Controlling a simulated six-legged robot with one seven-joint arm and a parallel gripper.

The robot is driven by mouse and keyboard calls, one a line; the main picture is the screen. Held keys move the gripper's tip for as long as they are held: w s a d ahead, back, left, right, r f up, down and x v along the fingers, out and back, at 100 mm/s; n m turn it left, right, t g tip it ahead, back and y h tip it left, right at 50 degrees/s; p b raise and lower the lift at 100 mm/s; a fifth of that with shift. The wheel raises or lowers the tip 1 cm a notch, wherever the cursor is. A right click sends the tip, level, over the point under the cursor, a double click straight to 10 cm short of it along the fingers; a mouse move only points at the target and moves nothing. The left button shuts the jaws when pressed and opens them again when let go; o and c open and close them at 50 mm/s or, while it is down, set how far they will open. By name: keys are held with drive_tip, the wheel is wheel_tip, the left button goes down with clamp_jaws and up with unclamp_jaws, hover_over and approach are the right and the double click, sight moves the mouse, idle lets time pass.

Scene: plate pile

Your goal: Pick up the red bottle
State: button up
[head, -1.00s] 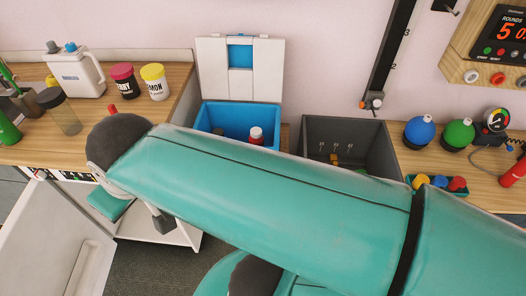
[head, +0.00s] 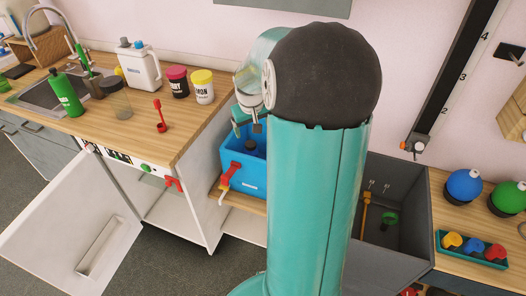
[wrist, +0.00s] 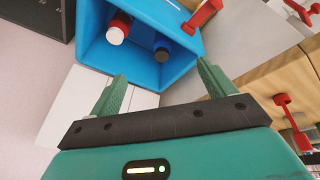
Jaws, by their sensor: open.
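The red bottle (wrist: 120,26), with a white end, stands inside the blue cooler in the wrist view. My gripper (head: 247,127) is over the cooler's back left part, fingers down. In the wrist view my gripper (wrist: 162,72) is open and empty, with the cooler opening beyond its fingertips. The red bottle lies beyond the left finger, apart from it.
A red tap (head: 229,174) sticks out from the cooler's front. A dark grey bin (head: 405,225) stands right of the cooler. A cabinet door (head: 75,225) hangs open at front left.

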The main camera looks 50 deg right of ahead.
drive_tip(key=s+d+f+m+y, duration=0.1)
drive_tip(key=s+d+f+m, duration=0.15)
drive_tip(key=d+f, duration=1.2)
drive_tip(key=f, duration=0.1)
drive_tip(key=d+f, duration=0.1)
drive_tip(key=f, duration=0.1)
drive_tip(key=w+f, duration=0.1)
drive_tip(key=f, duration=0.1)
drive_tip(key=shift+d, duration=0.4)
drive_tip(key=shift+x, duration=2.7)
drive_tip(key=shift+s, duration=0.15)
drive_tip(key=c, duration=1.8)
